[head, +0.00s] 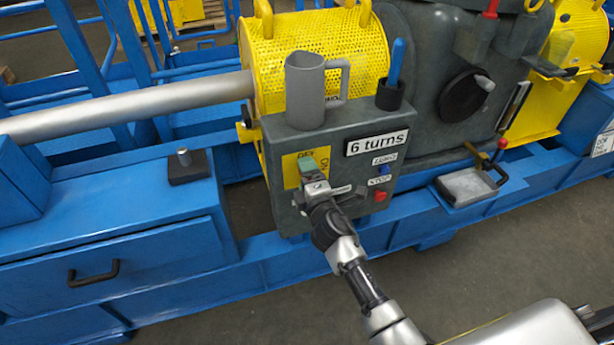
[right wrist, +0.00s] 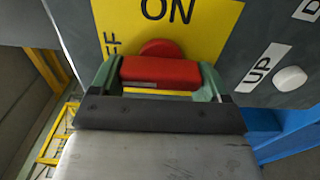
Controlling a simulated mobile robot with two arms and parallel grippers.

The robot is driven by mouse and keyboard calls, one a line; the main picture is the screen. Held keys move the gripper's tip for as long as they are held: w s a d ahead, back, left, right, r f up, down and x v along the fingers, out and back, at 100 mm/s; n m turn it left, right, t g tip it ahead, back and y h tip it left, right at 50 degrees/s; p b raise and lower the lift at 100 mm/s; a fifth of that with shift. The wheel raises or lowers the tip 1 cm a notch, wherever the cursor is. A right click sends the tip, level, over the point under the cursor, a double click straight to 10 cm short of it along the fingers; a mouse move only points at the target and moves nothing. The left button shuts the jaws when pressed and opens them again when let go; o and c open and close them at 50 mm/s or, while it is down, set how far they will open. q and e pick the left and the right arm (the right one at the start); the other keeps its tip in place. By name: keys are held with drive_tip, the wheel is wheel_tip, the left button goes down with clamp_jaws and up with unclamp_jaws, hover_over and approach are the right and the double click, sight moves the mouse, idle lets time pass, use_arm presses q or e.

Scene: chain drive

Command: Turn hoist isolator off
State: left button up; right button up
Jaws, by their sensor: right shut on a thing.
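The hoist isolator's red handle (right wrist: 160,74) sits on a yellow plate (right wrist: 205,25) marked ON and OFF in the right wrist view. Its bar lies across that view, with ON above it and the OFF lettering, partly hidden, to its left. My right gripper (right wrist: 160,82) is shut on the handle, a greenish finger at each side. In the head view, my right gripper (head: 312,168) covers the handle in front of the yellow plate (head: 291,172) on the grey control box (head: 285,215). My left gripper is not in view.
A grey mug (head: 305,90) and a dark cup (head: 390,95) holding a blue item stand on the box. A drawer (head: 120,265) is at left.

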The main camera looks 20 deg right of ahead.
drive_tip(key=o, duration=0.9)
drive_tip(key=shift+s, duration=0.2)
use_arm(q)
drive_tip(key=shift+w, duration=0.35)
use_arm(e)
drive_tip(key=s, duration=1)
drive_tip(key=shift+s+d, duration=0.15)
drive_tip(key=shift+s, duration=0.05)
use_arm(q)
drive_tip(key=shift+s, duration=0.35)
use_arm(e)
drive_tip(key=shift+f, duration=0.15)
